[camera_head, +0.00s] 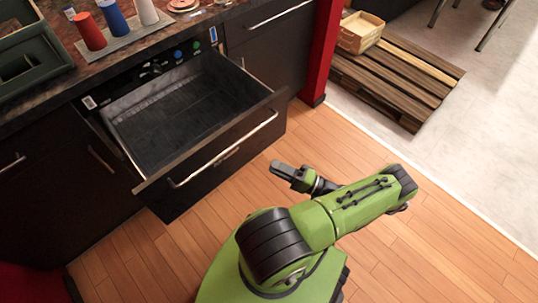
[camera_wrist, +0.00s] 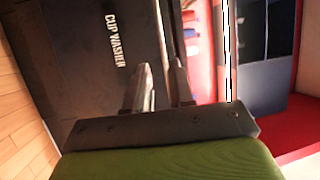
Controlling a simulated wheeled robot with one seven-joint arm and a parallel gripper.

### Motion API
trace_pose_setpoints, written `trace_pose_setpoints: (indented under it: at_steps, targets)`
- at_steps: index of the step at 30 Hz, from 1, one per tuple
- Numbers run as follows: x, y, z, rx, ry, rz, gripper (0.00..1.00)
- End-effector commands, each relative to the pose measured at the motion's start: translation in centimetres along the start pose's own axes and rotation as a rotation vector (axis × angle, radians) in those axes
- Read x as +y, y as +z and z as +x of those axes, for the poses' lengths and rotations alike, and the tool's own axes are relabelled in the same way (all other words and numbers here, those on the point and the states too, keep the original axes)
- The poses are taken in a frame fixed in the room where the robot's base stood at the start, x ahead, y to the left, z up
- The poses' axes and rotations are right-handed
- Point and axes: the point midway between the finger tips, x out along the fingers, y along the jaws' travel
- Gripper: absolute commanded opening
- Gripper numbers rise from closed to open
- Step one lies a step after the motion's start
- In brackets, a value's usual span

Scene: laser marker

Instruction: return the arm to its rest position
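My green arm (camera_head: 333,215) is bent over the wooden floor in the head view, in front of an open dark drawer. My gripper (camera_head: 276,167) points left, towards the drawer's front, and looks apart from it. In the wrist view the two fingers of my gripper (camera_wrist: 161,68) stand apart with a gap between them. Nothing shows between the fingers, so my gripper is open and empty.
The open drawer (camera_head: 150,176) juts from the dark counter and looks empty inside. Red, blue and white cups (camera_head: 115,18) stand on the counter. A wooden pallet (camera_head: 405,75) bears a box (camera_head: 360,40). The wrist view shows a dark panel (camera_wrist: 85,60) marked "CUP WASHER".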

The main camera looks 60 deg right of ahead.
Motion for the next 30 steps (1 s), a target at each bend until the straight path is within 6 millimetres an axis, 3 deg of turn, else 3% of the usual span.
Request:
trace_pose_setpoints:
  at_steps: [10,14,18,23,30]
  targets:
    - [-0.1,0.0,0.1,-0.005,0.003,-0.001,0.23]
    - [-1.6,-0.2,2.0,-0.145,0.087,0.003,0.23]
    - [-5.3,0.4,6.7,-0.472,0.317,-0.007,0.23]
    - [-10.4,2.6,12.1,-0.794,0.596,-0.093,0.23]
    - [-19.8,8.4,18.2,-1.093,0.959,-0.388,0.23]
